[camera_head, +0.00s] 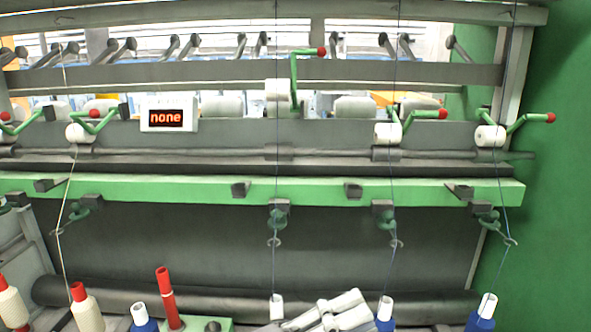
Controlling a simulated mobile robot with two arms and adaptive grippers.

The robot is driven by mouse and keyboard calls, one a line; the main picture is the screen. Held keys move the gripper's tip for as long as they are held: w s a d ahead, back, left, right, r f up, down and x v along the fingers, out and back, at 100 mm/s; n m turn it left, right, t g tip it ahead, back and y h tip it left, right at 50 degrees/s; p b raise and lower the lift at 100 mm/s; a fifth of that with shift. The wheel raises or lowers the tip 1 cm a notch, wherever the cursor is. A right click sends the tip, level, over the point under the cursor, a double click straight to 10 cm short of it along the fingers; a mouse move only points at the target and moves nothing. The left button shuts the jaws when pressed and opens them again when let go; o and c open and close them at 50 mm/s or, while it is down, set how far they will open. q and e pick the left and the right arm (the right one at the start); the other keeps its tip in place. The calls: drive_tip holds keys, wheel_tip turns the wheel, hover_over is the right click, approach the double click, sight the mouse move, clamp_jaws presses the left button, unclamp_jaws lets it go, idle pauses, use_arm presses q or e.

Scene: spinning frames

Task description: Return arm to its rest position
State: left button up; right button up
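A green lever arm with a red ball end (295,78) stands raised at the middle of the spinning frame. A white bobbin (278,91) sits beside it, higher than the other bobbins on the roller line. Pale grey jointed parts (328,311), apparently my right gripper, show at the bottom edge in front of a white-topped spool (277,306). My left gripper is not in view.
Other green levers with red balls, such as the right one (428,114), sit lower beside their bobbins. A display (169,114) reads "none". A green rail (260,188) crosses the frame. Threads hang to spools below. A green wall (550,220) bounds the right side.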

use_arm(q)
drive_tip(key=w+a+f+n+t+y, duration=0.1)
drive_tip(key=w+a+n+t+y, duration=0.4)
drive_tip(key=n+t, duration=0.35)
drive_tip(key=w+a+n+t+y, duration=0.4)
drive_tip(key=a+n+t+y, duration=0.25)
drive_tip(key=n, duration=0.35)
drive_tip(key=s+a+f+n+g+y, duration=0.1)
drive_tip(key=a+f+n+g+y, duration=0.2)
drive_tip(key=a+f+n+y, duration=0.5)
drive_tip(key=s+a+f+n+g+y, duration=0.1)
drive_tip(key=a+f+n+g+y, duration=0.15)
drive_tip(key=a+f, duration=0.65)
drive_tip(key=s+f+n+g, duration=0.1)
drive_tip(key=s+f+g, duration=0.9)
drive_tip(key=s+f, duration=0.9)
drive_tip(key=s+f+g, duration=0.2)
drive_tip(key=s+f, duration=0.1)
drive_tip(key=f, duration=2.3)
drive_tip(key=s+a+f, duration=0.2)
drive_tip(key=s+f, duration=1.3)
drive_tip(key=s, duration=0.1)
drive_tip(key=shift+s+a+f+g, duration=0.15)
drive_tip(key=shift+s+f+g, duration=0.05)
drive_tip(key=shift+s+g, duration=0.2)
